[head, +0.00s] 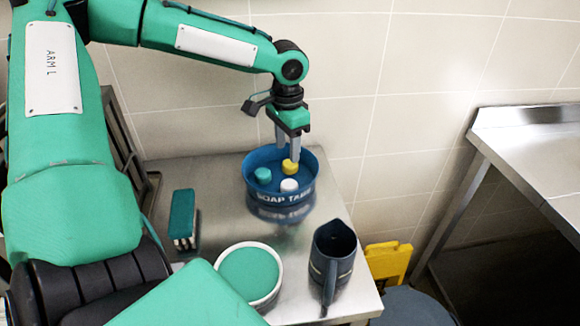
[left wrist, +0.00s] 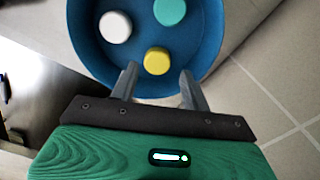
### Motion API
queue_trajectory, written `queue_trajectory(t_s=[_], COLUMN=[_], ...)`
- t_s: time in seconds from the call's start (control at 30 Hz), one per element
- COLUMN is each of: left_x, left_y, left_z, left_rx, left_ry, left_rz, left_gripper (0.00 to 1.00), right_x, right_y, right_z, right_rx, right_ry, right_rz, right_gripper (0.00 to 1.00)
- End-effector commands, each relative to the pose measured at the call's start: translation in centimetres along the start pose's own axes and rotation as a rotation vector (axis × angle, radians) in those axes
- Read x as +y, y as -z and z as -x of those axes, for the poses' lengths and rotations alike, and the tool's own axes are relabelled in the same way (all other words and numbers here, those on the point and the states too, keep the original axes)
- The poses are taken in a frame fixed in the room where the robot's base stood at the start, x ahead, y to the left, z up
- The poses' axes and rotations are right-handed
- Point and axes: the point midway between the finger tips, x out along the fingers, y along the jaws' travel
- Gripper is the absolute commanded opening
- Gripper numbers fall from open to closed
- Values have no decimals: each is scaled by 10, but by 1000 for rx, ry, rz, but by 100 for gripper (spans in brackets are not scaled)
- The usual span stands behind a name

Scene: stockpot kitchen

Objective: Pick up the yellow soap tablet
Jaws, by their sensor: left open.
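The yellow soap tablet (head: 290,166) sits in a round blue tub (head: 280,207) marked "SOAP TABS", toward its back right in the head view. A teal tablet (head: 263,175) and a white tablet (head: 289,185) lie beside it in the tub. My left gripper (head: 288,154) is open above the tub, its fingers pointing down at the yellow tablet. In the left wrist view the yellow tablet (left wrist: 157,61) shows just beyond and between the two fingertips (left wrist: 158,72). I cannot tell whether the fingers touch it. My right gripper is not in view.
The tub stands on a steel table (head: 225,225) against a tiled wall. A teal brush (head: 182,215), a white container with a teal top (head: 249,274) and a dark jug (head: 332,262) stand nearer. A yellow object (head: 387,262) is right of the table, and another steel bench (head: 530,150) is further right.

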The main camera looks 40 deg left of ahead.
Motion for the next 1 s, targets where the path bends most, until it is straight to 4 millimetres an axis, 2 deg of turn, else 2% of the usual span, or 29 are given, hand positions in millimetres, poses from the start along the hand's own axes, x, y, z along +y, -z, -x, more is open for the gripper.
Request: queue_trajectory(t_s=[0.1,0.3,0.57,0.6,0.77,1.0], left_x=[2,3,3,3,3,3], left_y=[3,5,5,5,5,5], left_z=[-19,-43,-46,-46,-46,-46], left_rx=[-5,-3,0,0,-1,-1], left_ry=[1,0,0,0,0,0], left_rz=[-1,-1,-1,-1,-1,-1], left_gripper=[47,47,47,45,14,13], right_x=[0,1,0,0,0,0], right_y=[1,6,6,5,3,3], right_z=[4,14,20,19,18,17], right_rx=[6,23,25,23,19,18], right_ry=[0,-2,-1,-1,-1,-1], right_rz=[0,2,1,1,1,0], right_gripper=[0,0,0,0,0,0])
